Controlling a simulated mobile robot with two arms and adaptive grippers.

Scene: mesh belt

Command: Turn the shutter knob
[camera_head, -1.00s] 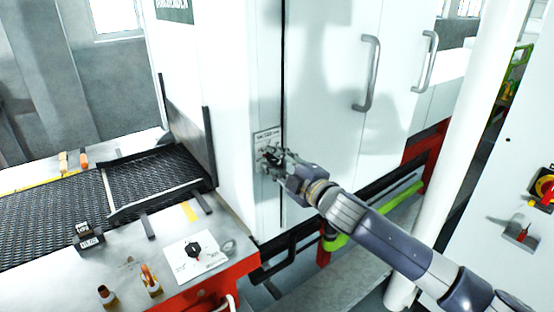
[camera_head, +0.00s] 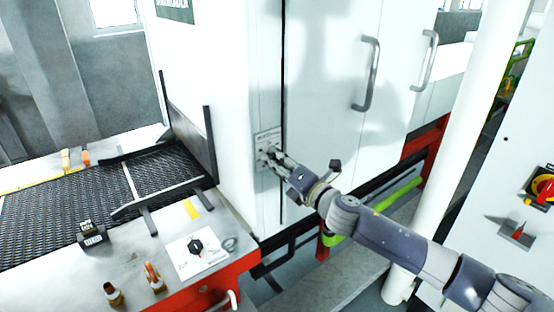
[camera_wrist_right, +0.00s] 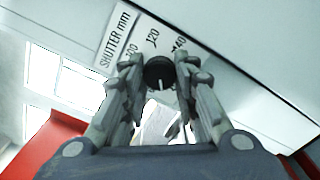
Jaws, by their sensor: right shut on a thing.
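The shutter knob (camera_wrist_right: 159,73) is a round black knob with a white pointer line. It sits on a white scale plate (camera_wrist_right: 140,35) marked "SHUTTER mm" in the right wrist view. In the head view the plate (camera_head: 268,137) is on the narrow front strip of the white cabinet, and the knob is mostly hidden by my gripper. My right gripper (camera_head: 270,157) reaches the plate from the right. In the right wrist view its two fingers (camera_wrist_right: 159,75) are shut on the knob, one on each side. My left gripper is not in view.
A second black knob (camera_head: 195,246) sits on a white plate on the metal table at left. The dark mesh belt (camera_head: 70,210) runs into the machine. Cabinet doors with handles (camera_head: 367,75) stand right of the gripper. A white post (camera_head: 458,130) is farther right.

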